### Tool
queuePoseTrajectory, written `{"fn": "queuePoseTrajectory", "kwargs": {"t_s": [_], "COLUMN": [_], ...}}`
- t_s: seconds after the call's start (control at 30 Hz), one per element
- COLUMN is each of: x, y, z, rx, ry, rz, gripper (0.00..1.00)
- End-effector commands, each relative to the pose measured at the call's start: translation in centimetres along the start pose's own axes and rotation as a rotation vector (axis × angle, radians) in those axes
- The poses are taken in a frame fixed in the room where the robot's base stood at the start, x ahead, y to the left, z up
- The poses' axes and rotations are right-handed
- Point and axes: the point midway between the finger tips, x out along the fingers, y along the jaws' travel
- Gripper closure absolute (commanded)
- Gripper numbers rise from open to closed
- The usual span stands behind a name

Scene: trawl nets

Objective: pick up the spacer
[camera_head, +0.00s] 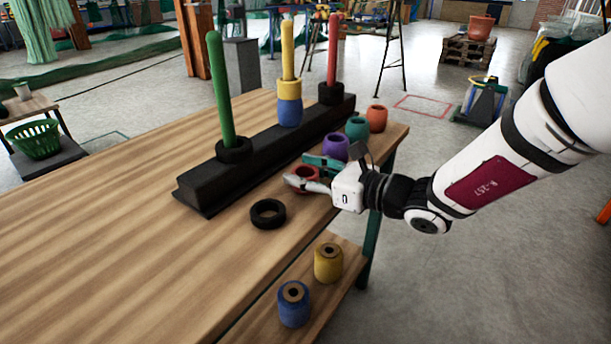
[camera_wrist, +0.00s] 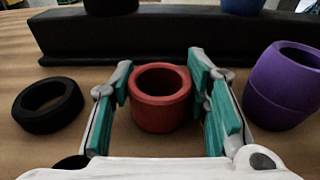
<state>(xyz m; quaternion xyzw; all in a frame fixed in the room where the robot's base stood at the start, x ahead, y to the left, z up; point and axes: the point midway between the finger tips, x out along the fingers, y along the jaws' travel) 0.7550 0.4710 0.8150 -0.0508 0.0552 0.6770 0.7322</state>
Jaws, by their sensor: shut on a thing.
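My gripper (camera_head: 300,171) is at the right edge of the wooden table, with its two teal-padded fingers on either side of a red hollow piece (camera_head: 306,173). In the wrist view the red piece (camera_wrist: 161,112) stands upright between the fingers, its open top showing. The gripper is shut on it. The piece appears to rest on the table. A black ring (camera_head: 268,222) lies flat on the table, apart from the gripper; it is at the left in the wrist view (camera_wrist: 47,122). The frames do not make clear which piece is the spacer.
A black base (camera_head: 200,192) holds green, yellow and red posts with pieces on them. Purple (camera_head: 336,150), teal (camera_head: 356,129) and orange (camera_head: 376,119) hollow pieces stand beside it. Yellow (camera_head: 328,264) and blue (camera_head: 293,308) spools stand on a lower shelf. The table's left part is clear.

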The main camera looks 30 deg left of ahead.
Motion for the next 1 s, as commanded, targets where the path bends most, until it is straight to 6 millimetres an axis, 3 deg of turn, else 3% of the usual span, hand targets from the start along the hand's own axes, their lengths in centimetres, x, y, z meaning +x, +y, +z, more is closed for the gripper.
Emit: {"fn": "queuePoseTrajectory", "kwargs": {"t_s": [0.43,0.8,1.0], "x": [-1.0,-9.3,-12.8], "y": [0.1,4.4,6.3], "z": [3.8,3.2,3.0], "rx": [-0.001,0.002,0.002], "ry": [0.001,0.002,0.001], "rz": [-0.002,-0.003,-0.003], "gripper": [0.85,0.85,0.85]}}
